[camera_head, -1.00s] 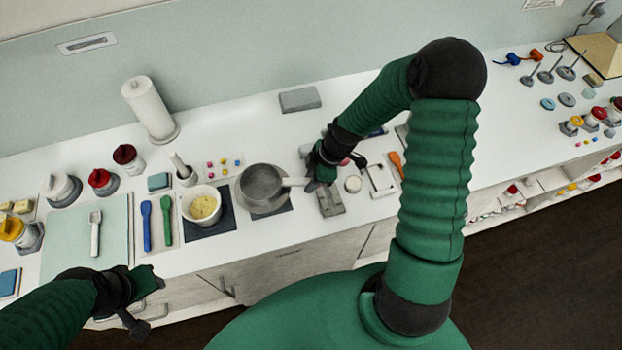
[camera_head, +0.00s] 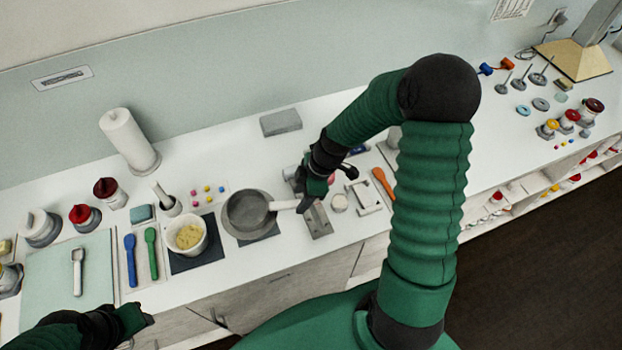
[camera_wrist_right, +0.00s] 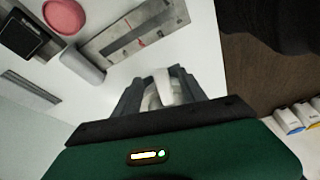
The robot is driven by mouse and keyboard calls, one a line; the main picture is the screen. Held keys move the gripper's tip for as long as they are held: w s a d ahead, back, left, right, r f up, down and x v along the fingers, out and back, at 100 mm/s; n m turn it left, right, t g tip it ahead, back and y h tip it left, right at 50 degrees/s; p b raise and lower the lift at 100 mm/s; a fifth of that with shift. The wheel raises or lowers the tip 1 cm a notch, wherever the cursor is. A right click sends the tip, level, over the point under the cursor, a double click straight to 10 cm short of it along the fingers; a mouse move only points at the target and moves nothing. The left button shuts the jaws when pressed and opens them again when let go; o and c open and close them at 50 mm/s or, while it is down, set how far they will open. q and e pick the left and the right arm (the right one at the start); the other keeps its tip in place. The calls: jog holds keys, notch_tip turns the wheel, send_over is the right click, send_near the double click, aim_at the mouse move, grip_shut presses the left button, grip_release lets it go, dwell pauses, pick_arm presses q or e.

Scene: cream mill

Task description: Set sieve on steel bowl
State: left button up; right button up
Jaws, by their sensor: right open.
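The sieve (camera_head: 247,211), a dark grey round pan with a pale handle (camera_head: 285,205), lies over the steel bowl (camera_head: 273,229) in the head view. The bowl is mostly hidden under it; only its lighter rim shows. I cannot tell how firmly the sieve rests there. My right gripper (camera_head: 306,198) is at the free end of the handle. In the right wrist view its fingers (camera_wrist_right: 160,92) are open, with a pale piece, apparently the handle, between them. My left gripper (camera_head: 145,318) is at the counter's front edge, away from both; its jaws are unclear.
A white bowl with yellow contents (camera_head: 188,236) stands left of the steel bowl. A blue spatula (camera_head: 130,262) and a green spatula (camera_head: 151,255) lie further left.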

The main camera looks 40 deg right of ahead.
jog(key=b+v, duration=0.1)
jog(key=v, duration=1.2)
jog(key=s+a+f+m+h+b, duration=0.3)
jog(key=s+a+f+m+b, duration=0.2)
jog(key=a+f+m, duration=0.5)
jog(key=shift+s+a+f+m+t, duration=0.35)
jog(key=shift+s+a+m, duration=0.2)
jog(key=shift+m, duration=0.35)
jog(key=shift+a, duration=0.3)
